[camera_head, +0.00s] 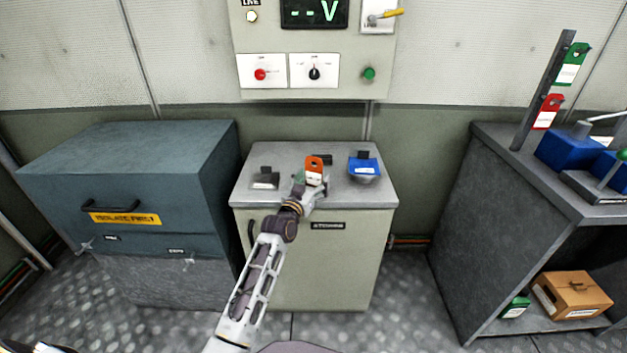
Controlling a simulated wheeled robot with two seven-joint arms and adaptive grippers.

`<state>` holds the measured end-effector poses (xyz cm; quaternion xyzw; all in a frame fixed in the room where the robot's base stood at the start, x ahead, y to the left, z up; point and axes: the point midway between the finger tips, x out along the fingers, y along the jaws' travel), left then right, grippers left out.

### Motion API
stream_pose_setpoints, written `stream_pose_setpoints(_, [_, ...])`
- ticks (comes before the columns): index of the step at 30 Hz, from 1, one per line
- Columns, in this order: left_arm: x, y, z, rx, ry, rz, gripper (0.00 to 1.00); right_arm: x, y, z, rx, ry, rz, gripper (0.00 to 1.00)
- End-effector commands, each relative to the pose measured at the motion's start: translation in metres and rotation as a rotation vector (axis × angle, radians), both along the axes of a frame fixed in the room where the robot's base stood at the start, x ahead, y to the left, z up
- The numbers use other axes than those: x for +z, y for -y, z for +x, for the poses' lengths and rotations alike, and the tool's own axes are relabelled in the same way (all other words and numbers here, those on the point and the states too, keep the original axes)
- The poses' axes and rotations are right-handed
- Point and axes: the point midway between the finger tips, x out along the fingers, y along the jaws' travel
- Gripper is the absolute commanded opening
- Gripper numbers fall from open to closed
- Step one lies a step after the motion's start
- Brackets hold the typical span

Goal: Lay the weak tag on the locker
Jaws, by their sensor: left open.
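An orange tag (314,163) with a hole and a white label shows upright over the top of the pale cabinet (350,200) in the middle. My left gripper (312,183) is open right at the tag's lower end and hides part of it. I cannot tell whether the tag touches the fingers or the cabinet top. A green tag (573,62) and a red tag (547,112) hang on a dark post at the right. I cannot tell which tag is the weak one, nor read the cabinet's small label. My right gripper is out of view.
The cabinet top holds a dark block (265,178) and a blue item on a round base (364,168). A blue-grey chest (120,170) stands left. A dark bench (520,180) with blue boxes stands right. A control panel (314,50) hangs behind.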

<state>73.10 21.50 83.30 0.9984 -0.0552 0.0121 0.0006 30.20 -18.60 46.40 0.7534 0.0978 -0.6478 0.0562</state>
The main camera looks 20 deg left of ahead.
Motion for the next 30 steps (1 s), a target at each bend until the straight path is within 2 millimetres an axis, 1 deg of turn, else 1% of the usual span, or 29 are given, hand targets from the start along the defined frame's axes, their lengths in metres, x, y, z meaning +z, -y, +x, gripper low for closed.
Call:
stream_pose_setpoints(6, [0.0,-0.002,-0.017,0.0,-0.001,0.001,0.73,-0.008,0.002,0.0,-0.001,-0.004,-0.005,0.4])
stream_pose_setpoints(11, [-0.001,-0.004,-0.031,0.0,-0.001,0.001,0.73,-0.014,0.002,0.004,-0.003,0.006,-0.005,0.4])
stream_pose_setpoints(24, [-0.001,-0.008,-0.068,0.0,0.0,0.001,0.73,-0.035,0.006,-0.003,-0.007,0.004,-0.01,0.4])
stream_pose_setpoints(30, [-0.002,-0.009,-0.085,0.0,-0.001,0.0,0.73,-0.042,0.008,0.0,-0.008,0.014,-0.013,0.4])
